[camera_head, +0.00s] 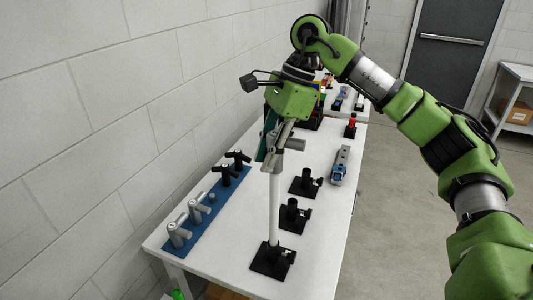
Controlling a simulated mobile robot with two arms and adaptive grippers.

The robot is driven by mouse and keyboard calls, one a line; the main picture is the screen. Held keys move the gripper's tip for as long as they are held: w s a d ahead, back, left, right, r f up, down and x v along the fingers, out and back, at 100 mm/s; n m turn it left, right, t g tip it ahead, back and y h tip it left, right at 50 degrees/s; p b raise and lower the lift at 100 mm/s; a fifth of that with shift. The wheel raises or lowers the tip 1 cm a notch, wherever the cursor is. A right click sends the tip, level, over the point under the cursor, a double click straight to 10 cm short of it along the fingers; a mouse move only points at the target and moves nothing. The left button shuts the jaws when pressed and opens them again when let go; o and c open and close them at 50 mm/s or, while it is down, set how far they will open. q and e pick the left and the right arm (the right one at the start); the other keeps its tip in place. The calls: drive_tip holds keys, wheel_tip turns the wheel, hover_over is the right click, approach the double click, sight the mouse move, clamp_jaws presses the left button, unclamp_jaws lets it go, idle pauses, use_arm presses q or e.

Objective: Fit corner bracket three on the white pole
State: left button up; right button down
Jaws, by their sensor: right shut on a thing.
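The white pole (275,205) stands upright in a black base (272,260) near the front of the white table. My right gripper (281,137) is above the pole's top, pointing down. It is shut on a grey corner bracket (296,144), whose side tube sticks out to the right. The bracket is at the pole's top end; I cannot tell whether it is seated on it. The fingers partly hide the bracket. Other corner brackets, grey (178,234) and black (224,174), stand on a blue rack (209,214) at the table's left side. My left gripper is not in view.
Two empty black bases (294,216) (305,182) stand right of the pole. A grey and blue tool (341,165) lies near the table's right edge, with a red-topped item (351,126) behind it. The wall runs close along the left. Open floor lies to the right.

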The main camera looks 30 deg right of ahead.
drive_tip(key=shift+f, duration=0.4)
drive_tip(key=c, duration=1.6)
unclamp_jaws()
drive_tip(key=shift+r, duration=0.1)
drive_tip(key=shift+c, duration=0.2)
drive_tip(key=v, duration=1.2)
